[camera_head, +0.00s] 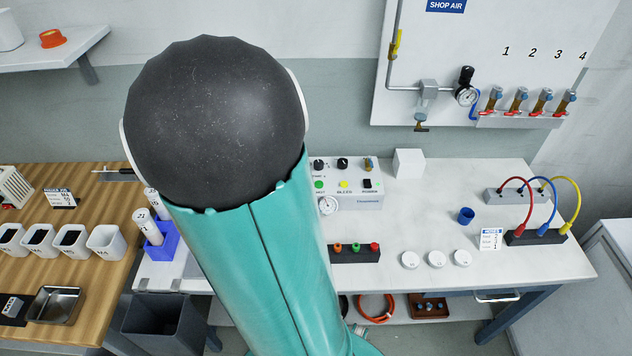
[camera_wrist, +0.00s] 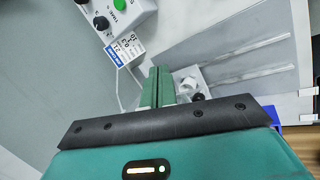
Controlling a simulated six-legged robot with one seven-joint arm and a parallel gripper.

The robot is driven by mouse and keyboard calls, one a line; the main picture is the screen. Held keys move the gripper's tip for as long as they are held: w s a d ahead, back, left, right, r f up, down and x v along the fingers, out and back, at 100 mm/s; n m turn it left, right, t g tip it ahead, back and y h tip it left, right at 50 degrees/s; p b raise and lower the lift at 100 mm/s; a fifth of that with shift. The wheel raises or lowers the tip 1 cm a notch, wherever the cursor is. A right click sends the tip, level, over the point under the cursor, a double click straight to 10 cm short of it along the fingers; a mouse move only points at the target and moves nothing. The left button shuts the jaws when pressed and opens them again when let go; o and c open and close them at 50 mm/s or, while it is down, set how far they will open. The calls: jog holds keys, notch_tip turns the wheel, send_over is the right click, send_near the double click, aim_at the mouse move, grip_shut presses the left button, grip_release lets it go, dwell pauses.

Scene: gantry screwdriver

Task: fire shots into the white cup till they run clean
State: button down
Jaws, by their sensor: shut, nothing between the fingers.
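My gripper (camera_wrist: 157,88) shows in the wrist view with its two green fingers together and nothing between them. Just right of the fingertips is a small white round thing (camera_wrist: 188,82) on a pale block, partly hidden by the fingers; I cannot tell whether it is the white cup. The dispenser box (camera_head: 352,201) is white, with knobs, a gauge and coloured buttons. Its corner with a green button (camera_wrist: 119,4) shows at the top of the wrist view, apart from the fingers. In the head view my arm hides the gripper and part of the bench.
Three white round dishes (camera_head: 437,259) lie on the white bench (camera_head: 405,220). A blue rack (camera_head: 160,243) holds syringes beside my arm. A grey bin (camera_head: 165,325) stands below. The bench's middle right has free room.

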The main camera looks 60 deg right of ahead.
jog(key=s+d+f+n+g+h, duration=0.15)
jog(key=s+d, duration=0.25)
jog(key=d, duration=0.4)
jog(key=g+h, duration=0.2)
jog(key=g, duration=0.1)
send_over(316, 185)
jog(key=shift+d+n+t, duration=0.1)
jog(key=shift+n+t, duration=0.15)
jog(key=shift+n, duration=0.2)
jog(key=shift+f, duration=4.4)
jog(key=shift+f, duration=0.45)
